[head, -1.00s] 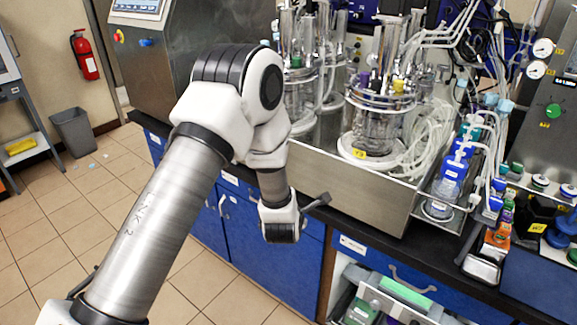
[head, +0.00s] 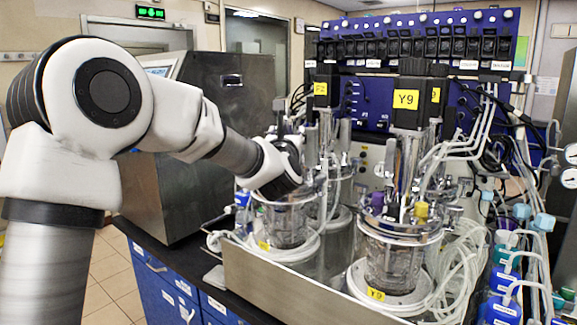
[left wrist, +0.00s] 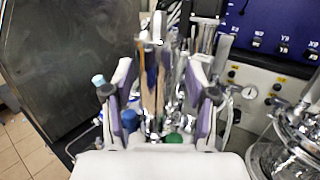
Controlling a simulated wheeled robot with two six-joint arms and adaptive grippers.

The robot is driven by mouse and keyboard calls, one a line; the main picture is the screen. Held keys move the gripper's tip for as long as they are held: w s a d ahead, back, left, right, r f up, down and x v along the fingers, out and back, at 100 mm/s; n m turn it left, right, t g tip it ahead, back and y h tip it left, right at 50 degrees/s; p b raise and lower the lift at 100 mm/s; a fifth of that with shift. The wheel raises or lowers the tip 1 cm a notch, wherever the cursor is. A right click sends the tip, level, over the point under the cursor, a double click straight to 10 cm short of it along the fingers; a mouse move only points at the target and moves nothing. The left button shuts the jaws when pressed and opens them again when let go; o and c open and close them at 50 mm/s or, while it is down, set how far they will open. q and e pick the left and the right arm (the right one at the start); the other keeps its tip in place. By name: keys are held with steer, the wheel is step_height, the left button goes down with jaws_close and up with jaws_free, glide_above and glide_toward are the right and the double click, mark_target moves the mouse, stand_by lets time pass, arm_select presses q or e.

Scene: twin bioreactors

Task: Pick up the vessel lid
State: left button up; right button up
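Two glass vessels stand side by side in the head view, each with a metal lid crowded with ports and tubes. The left vessel's lid (head: 284,195) is partly covered by my left wrist. The right vessel's lid (head: 400,225) is clear of my arm. My left gripper (left wrist: 161,100) is at the top of the left vessel; its fingers are mostly hidden in the head view. In the left wrist view its two fingers are spread, with upright metal fittings beyond and between them. I cannot tell whether they touch anything. My right gripper is not in view.
A steel tray wall (head: 290,290) runs in front of the vessels. Loose clear tubing (head: 465,265) surrounds the right vessel. A steel cabinet (head: 200,150) stands at left, and a blue control unit (head: 470,30) behind. Blue-capped bottles (head: 503,280) stand at right.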

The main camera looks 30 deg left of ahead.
mark_target(285, 128)
arm_select(q)
steer(key=shift+s+a+r+p, duration=0.1)
steer(key=shift+s+r+p, duration=0.15)
steer(key=shift+r, duration=0.2)
steer(key=shift+s+a+r+p, duration=0.1)
steer(key=shift+s+r+p, duration=0.15)
steer(key=shift+r, duration=0.2)
steer(key=w, duration=0.1)
steer(key=w+a+f+p, duration=0.1)
steer(key=w, duration=0.1)
steer(key=w+a+p, duration=0.1)
steer(key=w, duration=0.1)
steer(key=shift+w+a+f, duration=0.15)
steer(key=shift+a+f, duration=0.05)
steer(key=shift+a, duration=0.05)
steer(key=shift+s+r, duration=0.2)
steer(key=shift+s, duration=0.05)
steer(key=c, duration=0.3)
steer(key=shift+s+d+r, duration=0.15)
jaws_close()
steer(key=shift+r, duration=0.25)
steer(key=shift+w+f, duration=0.1)
steer(key=shift+w, duration=0.1)
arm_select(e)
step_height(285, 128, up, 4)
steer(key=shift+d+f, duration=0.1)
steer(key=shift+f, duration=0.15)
